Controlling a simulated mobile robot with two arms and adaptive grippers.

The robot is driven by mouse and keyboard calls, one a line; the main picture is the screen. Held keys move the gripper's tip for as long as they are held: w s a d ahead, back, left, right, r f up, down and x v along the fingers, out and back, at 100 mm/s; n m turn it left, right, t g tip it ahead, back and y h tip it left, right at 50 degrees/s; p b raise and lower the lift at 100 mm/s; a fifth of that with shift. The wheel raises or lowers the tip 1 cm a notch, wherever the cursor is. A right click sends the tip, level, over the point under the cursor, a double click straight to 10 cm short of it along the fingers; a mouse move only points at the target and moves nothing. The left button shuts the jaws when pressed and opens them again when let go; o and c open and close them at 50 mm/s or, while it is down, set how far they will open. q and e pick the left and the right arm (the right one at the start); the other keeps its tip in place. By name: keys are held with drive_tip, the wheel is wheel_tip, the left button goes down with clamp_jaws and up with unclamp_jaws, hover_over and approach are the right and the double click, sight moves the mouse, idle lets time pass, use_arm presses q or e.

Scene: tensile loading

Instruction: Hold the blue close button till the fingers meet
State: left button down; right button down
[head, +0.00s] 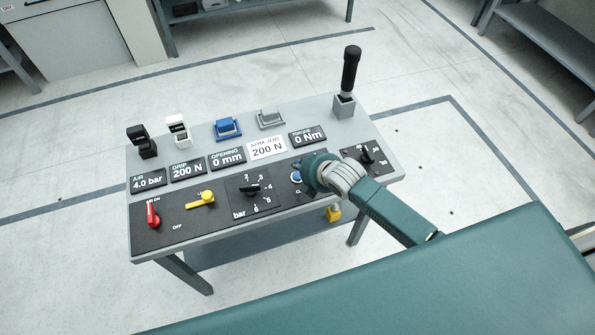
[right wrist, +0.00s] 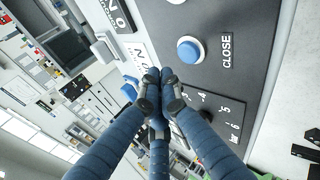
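The blue close button (right wrist: 190,49) sits in a pale collar beside the CLOSE label (right wrist: 226,50) on the dark panel. In the head view the button (head: 296,177) is partly covered by my right gripper (head: 306,170). In the right wrist view the gripper's fingers (right wrist: 160,82) are drawn together at their tips and hold nothing. The tips appear beside the button in that view, with the button's face uncovered; depth and contact are unclear. The OPENING display (head: 227,159) reads 0 mm and the GRIP display (head: 187,170) reads 200 N. My left gripper is not in view.
The console (head: 240,224) also has a red lever (head: 153,214), a yellow lever (head: 201,199), a pressure dial (head: 252,189) and another dial (head: 368,154) near my right arm. A black-handled joystick (head: 350,72) stands at the back right.

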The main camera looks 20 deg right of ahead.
drive_tip(key=shift+r+p, duration=1.2)
drive_tip(key=shift+r, duration=0.35)
drive_tip(key=shift+f, duration=0.1)
